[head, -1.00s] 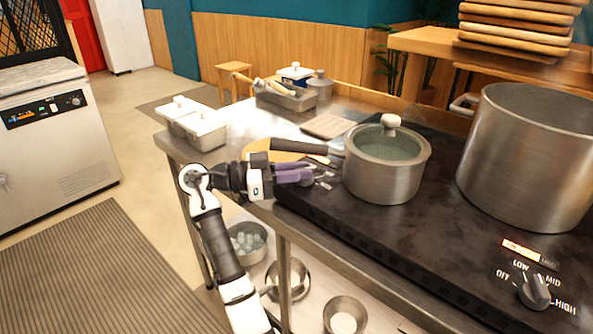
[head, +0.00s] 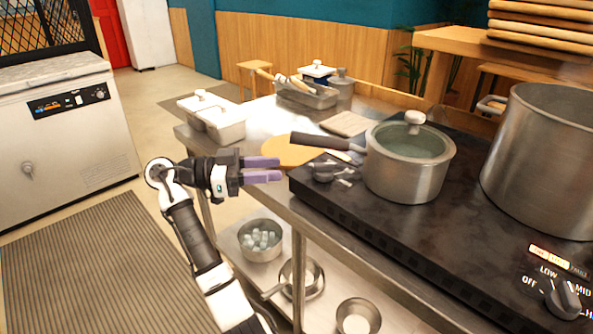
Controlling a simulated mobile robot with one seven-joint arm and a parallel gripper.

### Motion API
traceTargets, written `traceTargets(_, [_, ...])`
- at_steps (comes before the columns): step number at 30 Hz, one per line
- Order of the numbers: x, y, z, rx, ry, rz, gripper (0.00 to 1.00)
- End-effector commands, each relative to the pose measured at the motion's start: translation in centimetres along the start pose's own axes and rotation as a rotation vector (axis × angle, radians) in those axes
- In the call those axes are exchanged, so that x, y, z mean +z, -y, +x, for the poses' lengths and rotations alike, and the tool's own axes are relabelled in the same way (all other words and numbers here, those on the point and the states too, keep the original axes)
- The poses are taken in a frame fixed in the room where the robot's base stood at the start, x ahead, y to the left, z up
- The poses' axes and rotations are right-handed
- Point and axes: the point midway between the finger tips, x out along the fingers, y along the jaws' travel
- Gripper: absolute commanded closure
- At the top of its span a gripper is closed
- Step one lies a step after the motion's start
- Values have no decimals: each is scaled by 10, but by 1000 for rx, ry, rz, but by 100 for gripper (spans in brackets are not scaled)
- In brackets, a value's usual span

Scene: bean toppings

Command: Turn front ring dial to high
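A dark dial (head: 563,298) sits on the black stove top at the lower right in the head view. OFF, LOW and MID are printed around it, and HIGH is cut by the frame edge. A small lit display (head: 557,258) lies just behind it. Another small grey knob (head: 324,171) sits at the stove's left end, beside the lidded pot (head: 408,172); its setting is too small to read. My gripper (head: 279,169) is left of this knob, apart from it. Its two purple fingers are spread with nothing between them.
The pot's dark handle (head: 326,142) sticks out leftward above the wooden board (head: 290,150), behind my gripper. A large open pot (head: 540,165) stands at the right. The stove's front edge (head: 390,255) and the counter edge run below. Bowls sit on the lower shelf.

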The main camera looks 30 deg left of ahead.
Motion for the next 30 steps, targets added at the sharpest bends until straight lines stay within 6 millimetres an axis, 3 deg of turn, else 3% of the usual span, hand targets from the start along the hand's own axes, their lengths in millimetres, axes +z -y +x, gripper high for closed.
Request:
traceTargets(1, [1, 0, -12, -3, 0, 1, 64])
traceTargets(6, [0, 0, -29, 0, 2, 2, 64])
traceTargets(18, [0, 0, -36, 1, 0, 1, 64])
traceTargets(22, [-1, 2, -34, -20, -2, -5, 49])
traceTargets(24, [-4, 10, -31, -79, -7, -21, 40])
traceTargets(26, [-8, 21, -28, -171, -18, -41, 40])
traceTargets(30, [-29, 58, -35, -517, -92, -78, 40])
